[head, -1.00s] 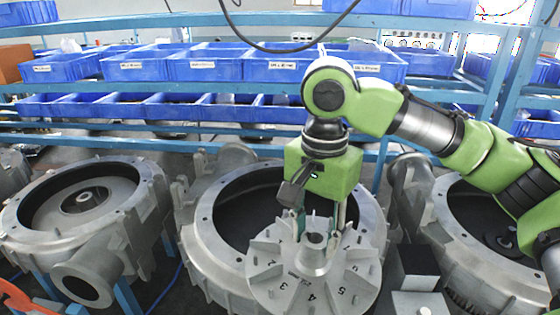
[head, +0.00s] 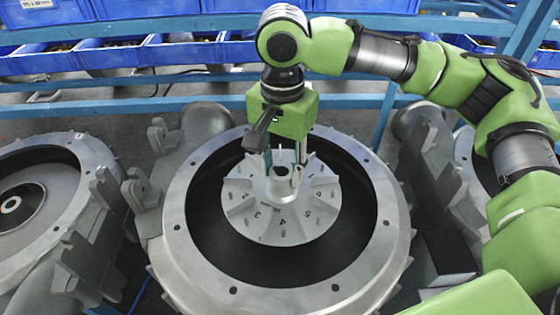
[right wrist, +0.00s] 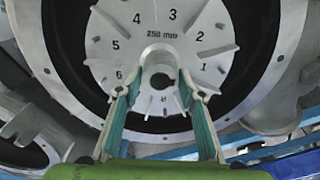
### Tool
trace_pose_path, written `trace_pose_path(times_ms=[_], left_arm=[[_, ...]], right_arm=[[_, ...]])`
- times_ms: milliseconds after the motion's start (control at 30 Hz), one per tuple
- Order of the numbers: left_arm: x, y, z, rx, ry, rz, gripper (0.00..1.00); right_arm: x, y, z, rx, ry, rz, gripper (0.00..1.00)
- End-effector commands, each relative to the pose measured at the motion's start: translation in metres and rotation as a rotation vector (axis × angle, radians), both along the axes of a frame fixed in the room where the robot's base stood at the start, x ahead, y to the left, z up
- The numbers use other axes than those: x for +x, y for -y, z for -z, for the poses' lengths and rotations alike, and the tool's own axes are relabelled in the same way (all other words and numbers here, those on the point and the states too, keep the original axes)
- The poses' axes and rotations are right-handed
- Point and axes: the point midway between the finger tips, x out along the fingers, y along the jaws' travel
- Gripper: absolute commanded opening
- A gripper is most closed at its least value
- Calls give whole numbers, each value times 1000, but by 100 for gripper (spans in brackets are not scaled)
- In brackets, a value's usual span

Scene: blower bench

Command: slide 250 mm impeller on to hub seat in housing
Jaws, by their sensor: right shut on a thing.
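The 250 mm impeller (head: 257,205) is a pale grey disc with numbered vanes and a raised central boss. It appears within the round opening of the middle housing (head: 177,240), with dark space showing all round it. In the right wrist view its face (right wrist: 160,30) carries "250 mm" and the digits. My right gripper (head: 284,168) comes from above and is shut on the boss (right wrist: 158,66), one finger on each side. The hub seat is hidden behind the impeller, and I cannot tell whether the two touch. My left gripper is not in view.
Another housing (head: 85,150) stands at the left with its opening exposed. A further housing (head: 463,150) is at the right, partly behind my arm. Blue bins (head: 115,55) sit on the blue rack behind. Lugs and pipe stubs crowd the gaps between housings.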

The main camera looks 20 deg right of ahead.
Motion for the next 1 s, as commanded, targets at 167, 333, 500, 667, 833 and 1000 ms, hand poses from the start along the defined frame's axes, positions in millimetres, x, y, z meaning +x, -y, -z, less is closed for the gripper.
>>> trace_pose_path(times_ms=[167, 333, 500, 667, 833, 1000], left_arm=[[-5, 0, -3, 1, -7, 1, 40], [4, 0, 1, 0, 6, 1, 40], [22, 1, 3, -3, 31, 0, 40], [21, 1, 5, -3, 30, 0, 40], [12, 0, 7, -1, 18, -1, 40], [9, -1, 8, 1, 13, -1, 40]], right_arm=[[0, -1, -2, -1, -1, 0, 13], [0, 0, 10, -2, -1, 1, 13], [0, -1, 26, -1, -1, 0, 13], [0, -1, 38, -1, -1, 0, 13], [0, 0, 46, -2, 1, 0, 13], [0, 0, 49, -2, 1, 0, 13]])
